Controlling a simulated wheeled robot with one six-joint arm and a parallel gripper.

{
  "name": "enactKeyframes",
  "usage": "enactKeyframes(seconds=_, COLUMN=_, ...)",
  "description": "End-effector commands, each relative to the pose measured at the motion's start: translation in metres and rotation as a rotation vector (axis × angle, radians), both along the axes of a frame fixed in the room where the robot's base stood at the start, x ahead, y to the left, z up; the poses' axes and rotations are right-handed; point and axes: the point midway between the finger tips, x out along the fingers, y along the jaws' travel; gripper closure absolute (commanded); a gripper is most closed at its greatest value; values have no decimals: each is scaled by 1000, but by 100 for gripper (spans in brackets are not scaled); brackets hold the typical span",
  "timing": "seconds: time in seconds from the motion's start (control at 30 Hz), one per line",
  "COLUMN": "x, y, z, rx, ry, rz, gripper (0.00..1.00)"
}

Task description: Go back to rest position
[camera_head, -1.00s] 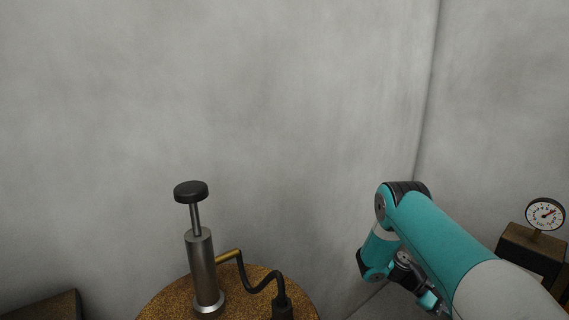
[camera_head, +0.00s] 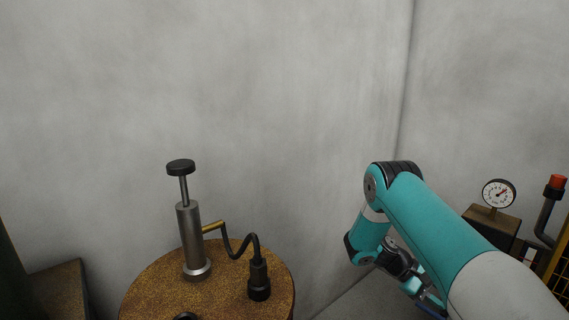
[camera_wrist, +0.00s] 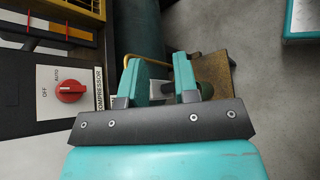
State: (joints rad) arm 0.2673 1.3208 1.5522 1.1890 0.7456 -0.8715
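My arm (camera_head: 435,215), teal and folded, is at the right of the head view, its wrist hanging low near the bottom edge. My gripper (camera_wrist: 157,62) shows in the wrist view with its two teal fingers apart. A gap lies between them, and I see nothing clasped in it. Small dark and pale shapes appear in and behind the gap, too unclear to name. In the head view the gripper itself is mostly hidden.
A metal hand pump (camera_head: 190,230) with a black hose stands on a round brown top (camera_head: 150,290). A gauge (camera_head: 498,194) sits on a box at right. The wrist view shows a compressor panel with a red knob (camera_wrist: 70,91) at left and grey floor (camera_wrist: 275,110) at right.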

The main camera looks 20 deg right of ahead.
Motion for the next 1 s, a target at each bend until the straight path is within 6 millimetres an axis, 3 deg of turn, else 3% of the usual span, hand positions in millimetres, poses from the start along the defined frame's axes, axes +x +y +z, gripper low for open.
enactKeyframes(seconds=0.17, x=25, y=17, z=12, rx=51, ry=-100, rz=42, gripper=72)
enactKeyframes(seconds=0.37, x=57, y=54, z=35, rx=148, ry=-255, rz=105, gripper=72)
enactKeyframes(seconds=0.47, x=74, y=87, z=53, rx=228, ry=-361, rz=150, gripper=72)
enactKeyframes(seconds=0.6, x=84, y=157, z=86, rx=391, ry=-526, rz=226, gripper=72)
enactKeyframes(seconds=0.77, x=66, y=246, z=126, rx=613, ry=-679, rz=307, gripper=72)
enactKeyframes(seconds=0.9, x=25, y=315, z=155, rx=812, ry=-763, rz=367, gripper=72)
enactKeyframes(seconds=1.0, x=-7, y=350, z=169, rx=926, ry=-791, rz=396, gripper=72)
